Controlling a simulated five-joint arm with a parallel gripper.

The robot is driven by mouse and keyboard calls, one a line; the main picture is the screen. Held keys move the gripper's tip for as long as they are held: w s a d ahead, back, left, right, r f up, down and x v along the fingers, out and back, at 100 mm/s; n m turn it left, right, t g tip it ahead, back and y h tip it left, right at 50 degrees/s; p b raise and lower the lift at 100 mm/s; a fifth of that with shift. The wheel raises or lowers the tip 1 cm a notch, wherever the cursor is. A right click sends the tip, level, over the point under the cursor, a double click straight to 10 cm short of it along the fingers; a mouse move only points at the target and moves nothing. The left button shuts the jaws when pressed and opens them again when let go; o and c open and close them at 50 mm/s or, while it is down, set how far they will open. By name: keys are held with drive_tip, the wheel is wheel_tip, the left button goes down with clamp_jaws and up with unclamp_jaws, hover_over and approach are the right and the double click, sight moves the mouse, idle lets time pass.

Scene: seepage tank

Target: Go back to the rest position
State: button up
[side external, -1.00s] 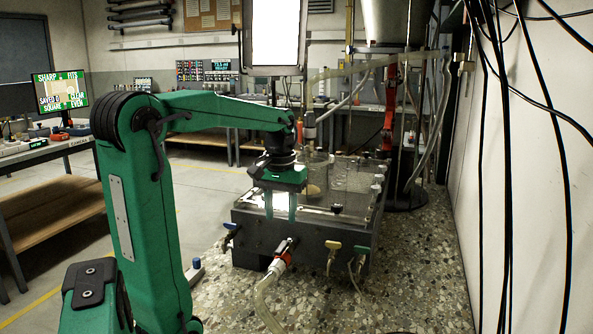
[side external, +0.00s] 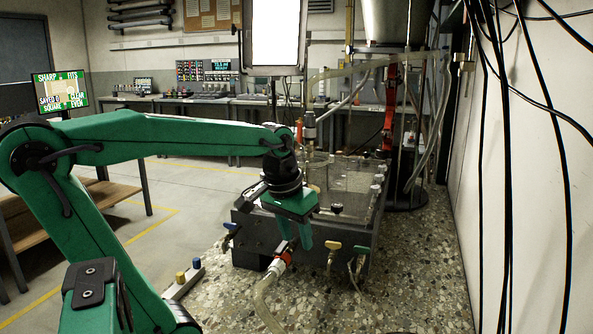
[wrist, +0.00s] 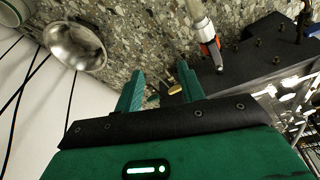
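My green gripper (side external: 295,244) hangs in front of the dark grey seepage tank (side external: 347,228), near the tank's front wall in the side external view. In the wrist view my gripper (wrist: 160,78) has its two green fingers apart, with nothing seen between them but the speckled surface and small fittings beyond. The tank's dark wall (wrist: 255,48) shows at upper right there. A hose with a red-orange coupling (side external: 285,257) runs from the tank's front below the fingers. The same coupling (wrist: 211,50) lies right of the fingers in the wrist view.
Yellow (side external: 333,245) and green (side external: 361,249) tap handles stick out right of my gripper; a blue one (side external: 231,227) is at left. A small block with yellow and blue knobs (side external: 184,280) lies near my arm. A metal bowl (wrist: 75,45) sits on the speckled counter (side external: 410,275).

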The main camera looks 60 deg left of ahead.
drive_tip(key=s+d+f+m+t, duration=0.2)
drive_tip(key=s+d+m+t, duration=0.1)
drive_tip(key=d, duration=0.5)
drive_tip(key=shift+s+d+f+m+h, duration=0.2)
drive_tip(key=shift+s+m+h, duration=0.25)
drive_tip(key=shift+m, duration=0.35)
